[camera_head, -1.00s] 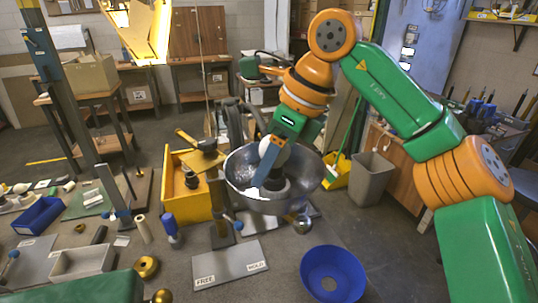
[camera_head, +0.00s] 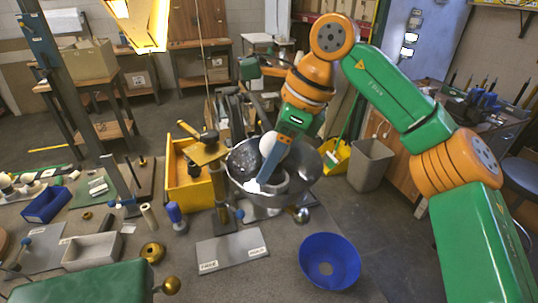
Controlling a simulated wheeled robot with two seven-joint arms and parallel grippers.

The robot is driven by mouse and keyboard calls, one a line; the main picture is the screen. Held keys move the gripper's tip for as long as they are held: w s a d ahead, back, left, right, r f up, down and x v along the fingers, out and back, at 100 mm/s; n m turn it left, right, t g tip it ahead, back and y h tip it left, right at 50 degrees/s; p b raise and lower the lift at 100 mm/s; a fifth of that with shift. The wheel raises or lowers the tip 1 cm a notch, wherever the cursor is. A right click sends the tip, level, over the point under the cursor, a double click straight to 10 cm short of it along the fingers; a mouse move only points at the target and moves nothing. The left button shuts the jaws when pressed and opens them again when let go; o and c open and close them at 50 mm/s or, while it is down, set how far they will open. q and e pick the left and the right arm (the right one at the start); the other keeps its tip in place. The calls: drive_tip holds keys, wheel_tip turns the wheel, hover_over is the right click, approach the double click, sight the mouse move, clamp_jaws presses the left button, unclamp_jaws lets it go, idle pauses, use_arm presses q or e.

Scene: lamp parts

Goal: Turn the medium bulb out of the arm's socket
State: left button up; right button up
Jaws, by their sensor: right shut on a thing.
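A wide grey metal bowl-shaped shade (camera_head: 308,165) stands open upward over the bench, with a dark socket area (camera_head: 270,181) inside it. A round white bulb (camera_head: 267,143) shows at the bowl, partly covered by my right gripper (camera_head: 258,184). The right gripper reaches down into the bowl from the upper right, its blue finger tilted, and is shut on the bulb. The far finger and the bulb's threaded end are hidden, so I cannot tell how far the bulb sits in the socket. My left gripper is out of view.
A labelled grey plate (camera_head: 232,251) lies in front of the bowl. A blue bowl (camera_head: 329,262) stands to its right and a yellow bin (camera_head: 190,195) to its left. A blue-handled tool (camera_head: 175,215), brass ring (camera_head: 153,252) and light tray (camera_head: 92,252) occupy the left.

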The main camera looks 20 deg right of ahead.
drive_tip(key=shift+s+r+n+g+p, duration=0.1)
drive_tip(key=shift+n+g+p, duration=0.45)
drive_tip(key=shift+n+p, duration=1.05)
drive_tip(key=shift+s+r+n+g+p, duration=0.1)
drive_tip(key=shift+n+g+p, duration=0.45)
drive_tip(key=shift+n+p, duration=1)
drive_tip(key=shift+f+p, duration=0.1)
drive_tip(key=shift+p, duration=0.45)
drive_tip(key=shift+f, duration=0.1)
drive_tip(key=shift+n, duration=0.25)
drive_tip(key=o, duration=0.3)
drive_tip(key=shift+g, duration=0.3)
drive_tip(key=c, duration=0.3)
drive_tip(key=shift+r, duration=0.65)
